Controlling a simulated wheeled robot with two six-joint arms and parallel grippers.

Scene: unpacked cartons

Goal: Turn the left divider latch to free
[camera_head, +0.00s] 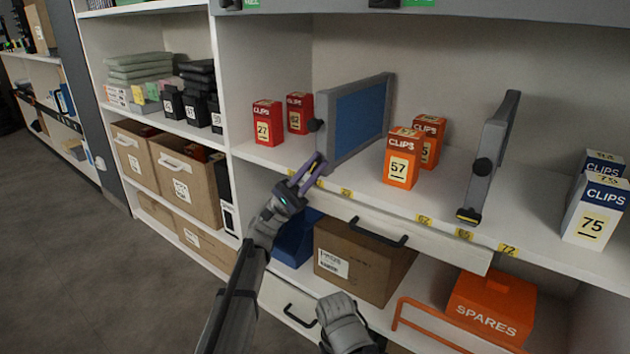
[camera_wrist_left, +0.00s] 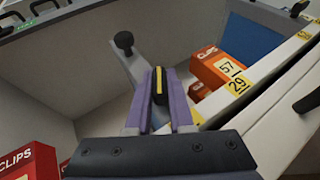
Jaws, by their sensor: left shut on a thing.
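The left divider (camera_head: 356,118) is a grey-framed panel with a blue face, standing upright on the shelf. A dark knob (camera_head: 316,125) sits on its front edge and also shows in the left wrist view (camera_wrist_left: 124,42). Its latch (camera_wrist_left: 159,86), black with a yellow stripe, is at the foot of the front edge. My left gripper (camera_head: 313,168) has purple fingers at that foot, and they hide the latch in the head view. In the left wrist view the fingers (camera_wrist_left: 158,100) are shut on the latch, one on each side. My right gripper is not in view.
Red boxes (camera_head: 267,123) stand left of the divider and orange CLIPS boxes (camera_head: 401,158) right of it. The right divider (camera_head: 494,150) has its own latch (camera_head: 469,215) at its foot. Below the shelf edge is a drawer handle (camera_head: 378,233).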

